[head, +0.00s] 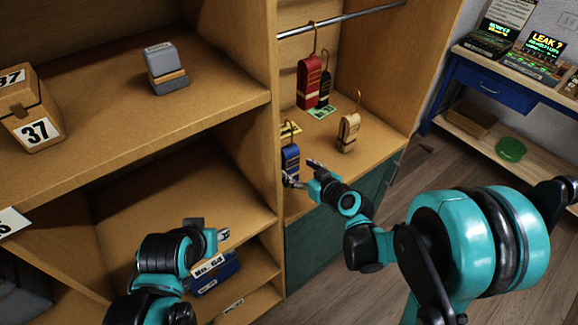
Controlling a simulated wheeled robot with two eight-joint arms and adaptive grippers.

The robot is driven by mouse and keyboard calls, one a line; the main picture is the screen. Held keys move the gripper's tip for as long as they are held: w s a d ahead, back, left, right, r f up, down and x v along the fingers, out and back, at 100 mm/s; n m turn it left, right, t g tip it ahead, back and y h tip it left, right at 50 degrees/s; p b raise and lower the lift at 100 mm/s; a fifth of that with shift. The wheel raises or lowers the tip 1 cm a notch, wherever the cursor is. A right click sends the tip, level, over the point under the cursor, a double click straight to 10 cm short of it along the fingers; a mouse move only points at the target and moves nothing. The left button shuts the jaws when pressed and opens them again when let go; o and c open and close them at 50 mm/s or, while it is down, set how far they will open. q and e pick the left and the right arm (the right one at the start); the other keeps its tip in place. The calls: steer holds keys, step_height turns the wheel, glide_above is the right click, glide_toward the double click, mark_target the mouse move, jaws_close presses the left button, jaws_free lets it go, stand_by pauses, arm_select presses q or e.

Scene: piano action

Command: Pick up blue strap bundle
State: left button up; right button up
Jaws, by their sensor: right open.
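The blue strap bundle (291,158) stands on the cabinet's floor by the divider, with a yellow tag near its top. My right gripper (298,176) is open at the bundle's lower right side. One finger overlaps the bundle's lower end in the picture; I cannot tell whether it touches. My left gripper (220,236) is at the lower left, in front of the lower shelves, and its fingers are too small and hidden to read.
A tan bundle (348,132) stands to the right. The wooden divider (273,110) is close on the left. A blue box (215,274) sits below.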

mark_target(292, 165)
steer(key=x, duration=0.2)
steer(key=b+x, duration=0.1)
steer(key=x, duration=0.2)
steer(key=shift+w+a+r, duration=0.1)
steer(key=shift+w+a, duration=0.2)
steer(key=shift+a, duration=0.1)
steer(key=shift+s+r, duration=0.1)
steer(key=shift+c, duration=0.3)
steer(key=c, duration=1.3)
